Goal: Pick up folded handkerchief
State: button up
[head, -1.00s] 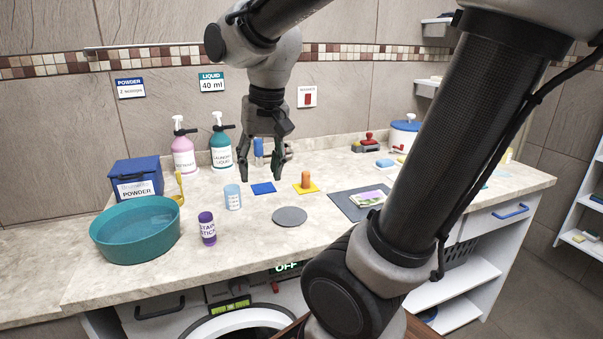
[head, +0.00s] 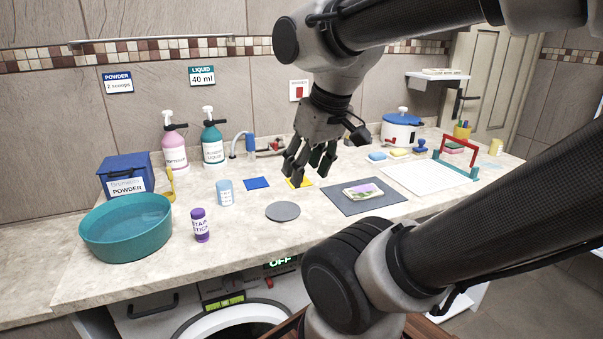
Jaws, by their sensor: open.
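The folded handkerchief (head: 363,191) is a small flat bundle, pale with a purple and green top. It lies on a dark grey mat (head: 338,199) on the counter, right of the middle. My gripper (head: 308,172) is open and empty, pointing down above the counter, to the left of the handkerchief and behind it. It is apart from the handkerchief and partly covers a yellow square (head: 304,184). The handkerchief is in plain view.
A grey disc (head: 283,211), a blue square (head: 256,183), a purple stain stick (head: 200,226) and a teal basin (head: 124,232) are to the left. A white board (head: 425,176) with a red-and-teal frame (head: 470,150) is to the right. A white pot (head: 401,131) stands behind.

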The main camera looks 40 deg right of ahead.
aim_at(367, 190)
jog(key=z, duration=1.3)
jog(key=i+l+u, duration=0.1)
jog(key=l+u, duration=0.3)
jog(key=l, duration=0.3)
jog(key=l+u, duration=0.35)
jog(key=l, duration=0.35)
jog(key=i, duration=0.05)
